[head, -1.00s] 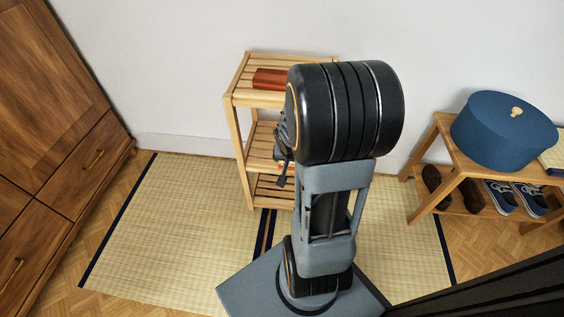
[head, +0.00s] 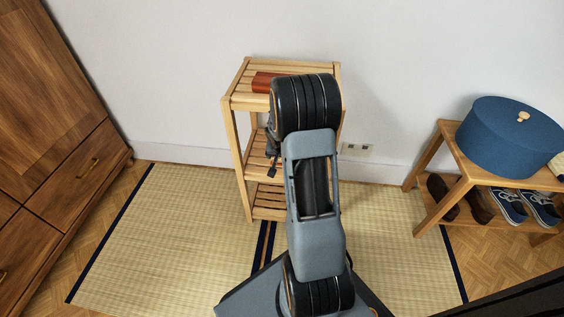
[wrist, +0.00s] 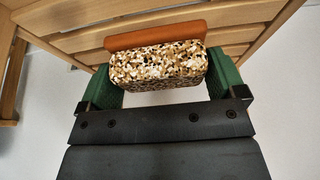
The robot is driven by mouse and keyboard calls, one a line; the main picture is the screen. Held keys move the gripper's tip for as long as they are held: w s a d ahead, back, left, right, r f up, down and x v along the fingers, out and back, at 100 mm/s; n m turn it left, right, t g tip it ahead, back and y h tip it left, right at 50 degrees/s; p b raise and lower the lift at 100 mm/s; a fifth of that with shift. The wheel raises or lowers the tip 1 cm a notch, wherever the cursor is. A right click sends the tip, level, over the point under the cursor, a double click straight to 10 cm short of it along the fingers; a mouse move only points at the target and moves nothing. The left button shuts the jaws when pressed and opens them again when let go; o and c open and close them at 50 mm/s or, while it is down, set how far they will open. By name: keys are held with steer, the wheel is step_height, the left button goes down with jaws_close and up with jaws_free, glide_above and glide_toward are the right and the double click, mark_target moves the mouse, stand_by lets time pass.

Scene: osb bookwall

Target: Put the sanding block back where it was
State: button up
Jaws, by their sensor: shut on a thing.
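My gripper (wrist: 165,86) is shut on the sanding block (wrist: 158,66), a block with a speckled cream, brown and black face, held between green fingers in the wrist view. An orange-brown strip (wrist: 155,35) lies along its far edge; I cannot tell whether it belongs to the block. Wooden slats (wrist: 240,14) lie beyond it; contact with them cannot be told. In the head view my gripper (head: 271,158) hangs at the left side of my arm, in front of the wooden shelf rack (head: 233,101), between its top and middle levels. The block is not clear there.
A red-brown block (head: 262,82) lies on the rack's top. My arm hides the rack's right part. A wooden cabinet (head: 50,130) stands left. At right a bench (head: 446,130) holds a blue round box (head: 508,140) and shoes (head: 508,206). The mat (head: 170,230) left of the rack is clear.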

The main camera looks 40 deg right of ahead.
steer(key=shift+w+f+b, duration=0.15)
steer(key=shift+f+b, duration=0.85)
steer(key=shift+f, duration=0.75)
steer(key=shift+f, duration=0.1)
steer(key=shift+f, duration=0.1)
steer(key=o, duration=0.6)
